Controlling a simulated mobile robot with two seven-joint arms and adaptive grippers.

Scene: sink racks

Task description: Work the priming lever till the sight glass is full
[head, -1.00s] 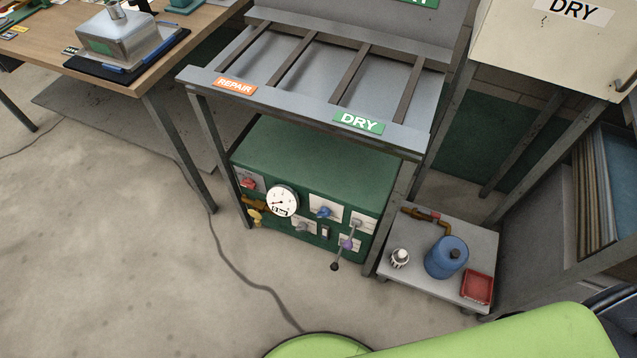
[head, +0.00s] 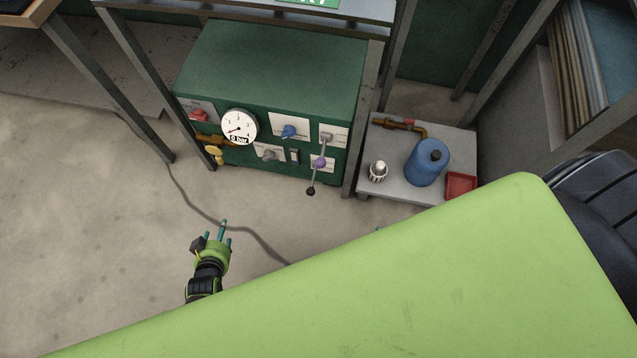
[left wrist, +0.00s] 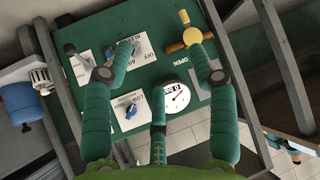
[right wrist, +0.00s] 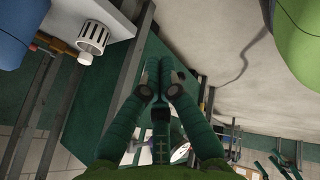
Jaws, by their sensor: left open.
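The green pump unit (head: 270,70) stands under the rack. On its front a lever (head: 311,190) with a black knob hangs down at the right, past a purple knob (head: 318,164). The lever's dark knob also shows in the left wrist view (left wrist: 70,48). The round gauge (head: 239,127) reads 0 bar. I cannot clearly make out a sight glass. My left gripper (head: 224,232) is in front of and below the unit, fingers spread and empty, touching nothing. My right gripper (right wrist: 160,65) has its fingertips together with nothing visible between them; my green body mostly hides it in the head view.
Rack legs flank the unit. A low shelf (head: 400,187) at right holds a blue can (head: 428,163), a white-capped part (head: 379,171) and a red tray (head: 460,186).

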